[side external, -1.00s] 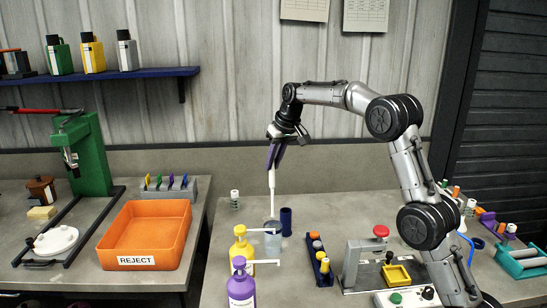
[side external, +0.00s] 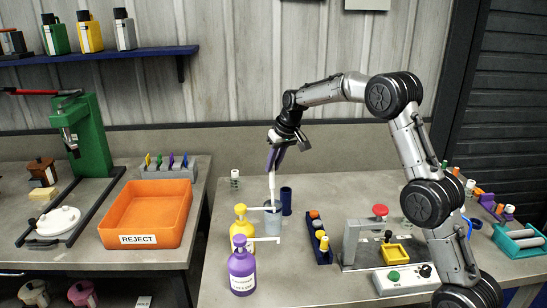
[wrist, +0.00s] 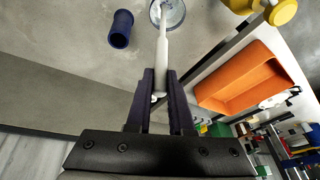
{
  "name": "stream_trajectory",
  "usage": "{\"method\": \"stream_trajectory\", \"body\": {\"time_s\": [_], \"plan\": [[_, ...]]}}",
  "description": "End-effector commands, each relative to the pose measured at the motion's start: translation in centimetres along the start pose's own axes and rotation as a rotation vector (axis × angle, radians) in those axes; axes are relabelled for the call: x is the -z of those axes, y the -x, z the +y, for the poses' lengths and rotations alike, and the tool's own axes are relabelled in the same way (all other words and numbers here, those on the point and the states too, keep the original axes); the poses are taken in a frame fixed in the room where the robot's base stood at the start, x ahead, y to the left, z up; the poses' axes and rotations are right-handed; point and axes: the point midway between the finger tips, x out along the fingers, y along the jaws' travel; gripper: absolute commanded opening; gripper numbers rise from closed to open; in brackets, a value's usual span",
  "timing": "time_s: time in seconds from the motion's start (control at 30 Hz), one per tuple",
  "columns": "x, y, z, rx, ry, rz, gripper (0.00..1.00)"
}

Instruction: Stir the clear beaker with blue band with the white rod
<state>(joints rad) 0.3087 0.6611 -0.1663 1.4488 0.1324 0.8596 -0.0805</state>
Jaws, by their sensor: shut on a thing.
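The clear beaker with the blue band (side external: 272,220) stands upright on the bench, partly behind the spout of the yellow pump bottle. It also shows at the top edge of the wrist view (wrist: 176,17), partly cut off. My gripper (side external: 270,170) is above the beaker, pointing down. It is shut on the white rod (side external: 272,187), which hangs nearly upright with its lower end inside the beaker. In the wrist view the rod (wrist: 162,52) runs from between my dark fingers (wrist: 161,80) into the beaker's mouth. The rod's tip is not clearly visible.
A dark blue cylinder (side external: 287,201) stands close to the beaker's right. Yellow (side external: 242,233) and purple (side external: 242,270) pump bottles stand in front. A vial rack (side external: 320,240) is to the right. The orange reject bin (side external: 125,240) is left, across a gap between benches.

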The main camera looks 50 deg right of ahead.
Motion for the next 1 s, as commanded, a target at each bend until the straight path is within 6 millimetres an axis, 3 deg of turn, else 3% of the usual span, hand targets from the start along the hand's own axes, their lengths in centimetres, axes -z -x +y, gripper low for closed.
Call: {"method": "stream_trajectory", "body": {"time_s": [0.5,1.0], "plan": [[-1.7,-2.9,0.0,0.001,0.001,0.0,0.0],[-2.0,-3.4,0.0,0.0,0.001,0.001,0.0]]}}
